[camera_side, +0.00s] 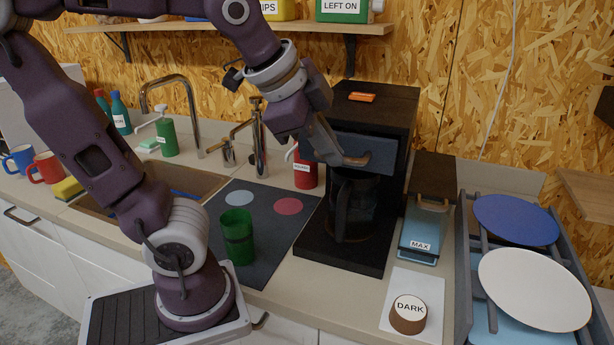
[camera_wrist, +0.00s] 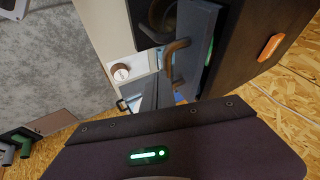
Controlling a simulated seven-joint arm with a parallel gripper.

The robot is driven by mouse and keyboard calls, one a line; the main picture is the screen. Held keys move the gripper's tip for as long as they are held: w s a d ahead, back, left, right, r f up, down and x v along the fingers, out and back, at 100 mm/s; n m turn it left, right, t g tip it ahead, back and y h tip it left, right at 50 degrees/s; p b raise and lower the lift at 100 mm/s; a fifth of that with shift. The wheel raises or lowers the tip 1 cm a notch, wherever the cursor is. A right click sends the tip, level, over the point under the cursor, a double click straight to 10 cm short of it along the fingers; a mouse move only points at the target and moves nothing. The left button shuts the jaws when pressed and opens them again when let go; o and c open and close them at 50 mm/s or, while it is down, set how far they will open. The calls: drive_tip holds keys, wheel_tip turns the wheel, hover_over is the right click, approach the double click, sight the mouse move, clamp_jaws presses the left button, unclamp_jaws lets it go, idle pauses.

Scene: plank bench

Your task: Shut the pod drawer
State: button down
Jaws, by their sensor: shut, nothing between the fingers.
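The dark coffee machine (camera_side: 375,105) stands on the counter right of centre. The pod drawer's blue-grey front (camera_side: 385,150) is at its upper front, above the glass carafe (camera_side: 352,205), with a brown curved handle (camera_side: 357,160). In the wrist view the drawer front (camera_wrist: 197,45) and handle (camera_wrist: 176,58) show at upper middle; how far the drawer stands out is hard to judge. My gripper (camera_side: 328,150) is shut and empty at the left end of the drawer front, close to the handle. I cannot tell whether it touches. My fingertips do not show clearly in the wrist view.
A green cup (camera_side: 237,238) stands on the dark mat (camera_side: 265,255). A red bottle (camera_side: 304,172) stands behind my gripper.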

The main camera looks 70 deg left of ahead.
drive_tip(key=shift+w+a, duration=0.9)
drive_tip(key=shift+a, duration=0.1)
drive_tip(key=s+d+r, duration=0.4)
drive_tip(key=s+r, duration=0.5)
drive_tip(key=s+d+f+n+g, duration=0.1)
drive_tip(key=s+d+f+n, duration=0.1)
drive_tip(key=f+n, duration=0.6)
wheel_tip(320, 180, down, 6)
drive_tip(key=shift+d+f+h, duration=0.1)
drive_tip(key=shift+d+h, duration=0.3)
drive_tip(key=shift+d, duration=0.15)
